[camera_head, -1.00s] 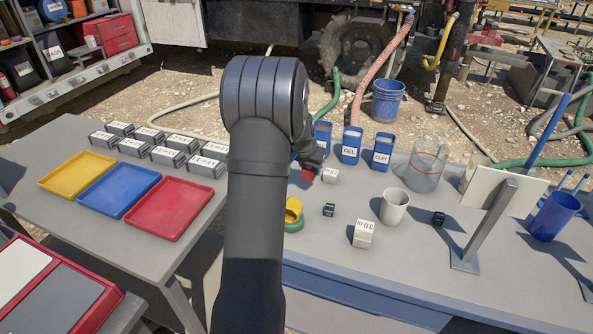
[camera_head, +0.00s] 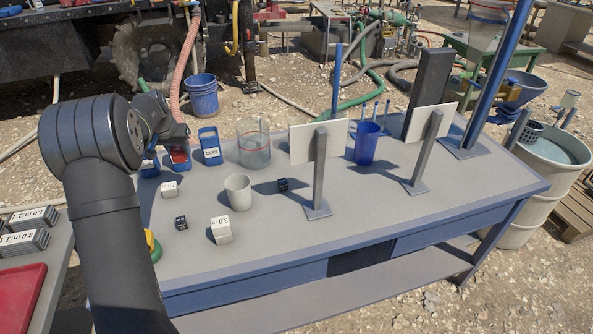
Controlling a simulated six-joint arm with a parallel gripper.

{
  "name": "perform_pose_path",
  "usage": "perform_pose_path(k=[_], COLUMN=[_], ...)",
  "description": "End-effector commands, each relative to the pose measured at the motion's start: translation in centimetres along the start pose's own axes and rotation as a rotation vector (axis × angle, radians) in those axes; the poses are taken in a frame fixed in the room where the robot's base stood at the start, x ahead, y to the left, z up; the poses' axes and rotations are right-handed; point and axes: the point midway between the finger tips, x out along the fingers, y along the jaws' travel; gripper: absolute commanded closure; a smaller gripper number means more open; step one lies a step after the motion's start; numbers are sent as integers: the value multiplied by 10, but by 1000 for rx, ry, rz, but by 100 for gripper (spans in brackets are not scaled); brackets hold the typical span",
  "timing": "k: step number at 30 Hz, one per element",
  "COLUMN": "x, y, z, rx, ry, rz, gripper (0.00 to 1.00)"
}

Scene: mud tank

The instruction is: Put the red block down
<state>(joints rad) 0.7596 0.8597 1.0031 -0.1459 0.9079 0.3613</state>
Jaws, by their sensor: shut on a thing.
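The red block (camera_head: 180,156) shows as a small red patch at the end of my arm, at the back left of the grey workbench (camera_head: 390,230). My gripper (camera_head: 178,149) is shut on it. The fingers are small and partly hidden, so their exact grip cannot be made out. The block appears in front of or over a blue bin, just left of the blue bin marked CLAY (camera_head: 210,150). Whether it touches anything below is not clear. Another blue bin (camera_head: 149,167) shows partly behind my arm.
A white block (camera_head: 170,189), a dark cube (camera_head: 181,223), a larger white block (camera_head: 221,231) and a grey cup (camera_head: 238,192) stand in front. A glass beaker (camera_head: 253,150) and white panels on posts (camera_head: 318,170) stand to the right. The bench's front right is clear.

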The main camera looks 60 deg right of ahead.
Motion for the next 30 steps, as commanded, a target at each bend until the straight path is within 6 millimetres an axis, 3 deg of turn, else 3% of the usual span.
perform_pose_path(k=[1, 6, 12, 21, 28, 30], x=[6, 15, 20, 25, 28, 39], y=[18, 75, 141, 233, 294, 308], z=[-18, -64, -102, -124, -127, -118], rx=[38, 160, 290, 468, 594, 637], ry=[1, -1, -2, -2, -1, -6], rz=[17, 68, 119, 192, 241, 261], gripper=[86, 86, 86, 86, 86, 86])
